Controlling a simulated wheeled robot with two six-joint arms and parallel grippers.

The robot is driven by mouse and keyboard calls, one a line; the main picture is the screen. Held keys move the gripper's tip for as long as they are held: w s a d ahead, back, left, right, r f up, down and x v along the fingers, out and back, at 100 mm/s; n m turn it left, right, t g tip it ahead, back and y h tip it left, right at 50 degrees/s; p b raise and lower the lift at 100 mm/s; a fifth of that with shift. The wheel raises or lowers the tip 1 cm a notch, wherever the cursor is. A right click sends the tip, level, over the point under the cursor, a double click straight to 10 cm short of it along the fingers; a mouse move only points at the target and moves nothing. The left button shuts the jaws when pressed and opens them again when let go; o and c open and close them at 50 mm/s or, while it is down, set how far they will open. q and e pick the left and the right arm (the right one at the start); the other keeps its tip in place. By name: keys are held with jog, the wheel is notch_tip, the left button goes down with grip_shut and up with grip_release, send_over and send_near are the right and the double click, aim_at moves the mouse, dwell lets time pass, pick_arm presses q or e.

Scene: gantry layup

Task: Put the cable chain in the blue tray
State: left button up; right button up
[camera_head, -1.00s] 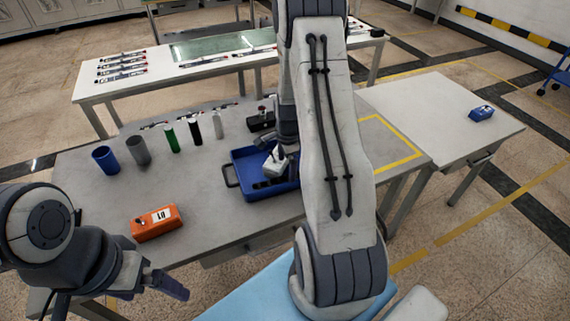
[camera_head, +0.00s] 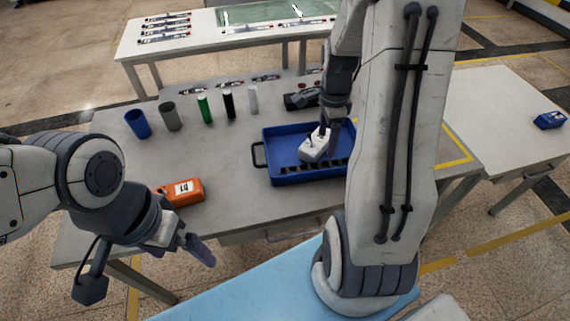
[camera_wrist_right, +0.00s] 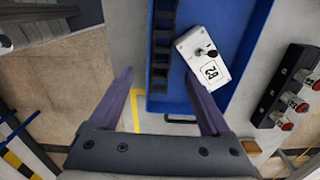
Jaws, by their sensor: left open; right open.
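The cable chain (camera_head: 322,166) is a black segmented strip. It lies inside the blue tray (camera_head: 273,148), along its near wall. In the right wrist view the chain (camera_wrist_right: 162,48) runs along the tray's left wall (camera_wrist_right: 151,97), ahead of my open fingers. My right gripper (camera_wrist_right: 158,76) is open and empty, with its fingers on either side of the chain's line and apart from it. In the head view my right gripper (camera_head: 333,127) is over the tray and partly hidden. My left gripper (camera_head: 178,247) is open and empty in front of the table's near edge.
A white switch box (camera_wrist_right: 205,55) sits in the tray. A black box with several red-tipped knobs (camera_wrist_right: 290,85) stands beyond it. An orange device (camera_head: 180,191) and several cylinders, including a blue cup (camera_head: 138,124), stand left. The right side table (camera_head: 500,125) is mostly bare.

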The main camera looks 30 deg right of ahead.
jog(key=s+a+r+n, duration=0.1)
jog(key=a+r+n, duration=0.2)
jog(key=a+n, duration=0.4)
jog(key=s+a+r+n, duration=0.15)
jog(key=a+n, duration=0.25)
jog(key=a, duration=0.6)
jog(key=s+a+r+n+y, duration=0.1)
jog(key=s+a+r+n, duration=0.3)
jog(key=s+a+n, duration=0.9)
jog(key=s+n, duration=0.1)
jog(key=n, duration=0.4)
jog(key=shift+r, duration=0.2)
